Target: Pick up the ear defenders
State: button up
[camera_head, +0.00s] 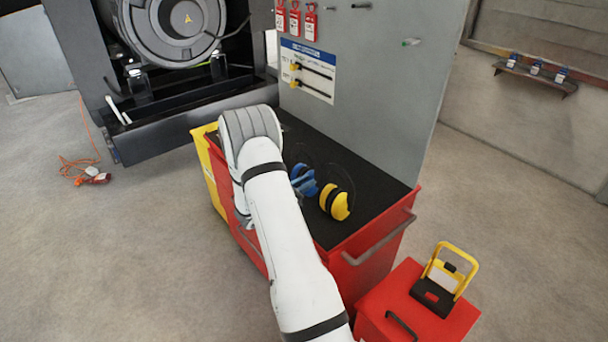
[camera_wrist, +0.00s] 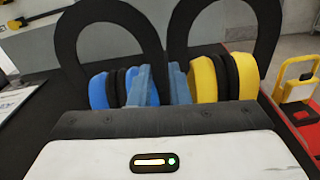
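Two pairs of ear defenders stand side by side on the black top of the red trolley (camera_head: 375,190). The blue ear defenders (camera_head: 303,181) are on the left, partly hidden by my arm. The yellow ear defenders (camera_head: 335,202) are on the right. In the wrist view, the blue pair (camera_wrist: 98,91) and yellow pair (camera_wrist: 204,80) show their cups and black headbands.
A grey upright panel (camera_head: 385,75) with red tags (camera_head: 310,22) rises behind the trolley. A red box (camera_head: 410,305) carrying a yellow-handled item (camera_head: 450,270) stands at the front right. A genset (camera_head: 175,35) is at the back left.

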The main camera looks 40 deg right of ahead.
aim_at(320, 173)
jog(key=shift+w+d+f+n, duration=0.1)
jog(key=shift+w+f+n, duration=0.15)
jog(key=shift+n, duration=0.05)
jog(key=shift+w+d+t, duration=0.1)
jog(key=shift+d+t, duration=0.1)
jog(key=shift+t, duration=0.2)
jog(key=d+p, duration=0.1)
jog(key=d, duration=0.6)
jog(key=shift+w+d, duration=0.2)
jog(key=shift+w, duration=0.25)
jog(key=shift+a+f, duration=0.1)
grip_shut()
dwell(0.3)
